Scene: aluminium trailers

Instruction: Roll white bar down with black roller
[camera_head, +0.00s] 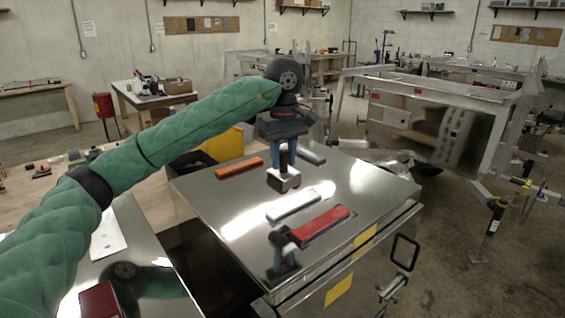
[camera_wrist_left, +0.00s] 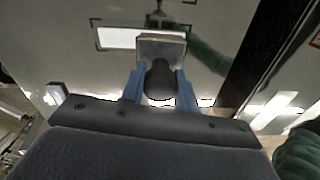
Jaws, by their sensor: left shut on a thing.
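My left gripper (camera_head: 284,158) points down over the metal table (camera_head: 215,198), its blue fingers shut on a tool with a black handle. The tool's pale, blocky head (camera_head: 284,180) hangs below the fingers, just beyond the white bar in the head view. In the left wrist view the black handle (camera_wrist_left: 160,80) sits between the blue fingers, and the head overlaps the right part of the white bar. The white bar (camera_head: 293,207) lies flat on the table; it also shows in the left wrist view (camera_wrist_left: 117,38). Whether the tool touches the table is unclear. My right gripper is not seen.
A red bar (camera_head: 322,223) lies nearer than the white one. An orange bar (camera_head: 239,167) lies at the far left, and a grey bar (camera_head: 308,155) behind the tool. The table's right part is clear.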

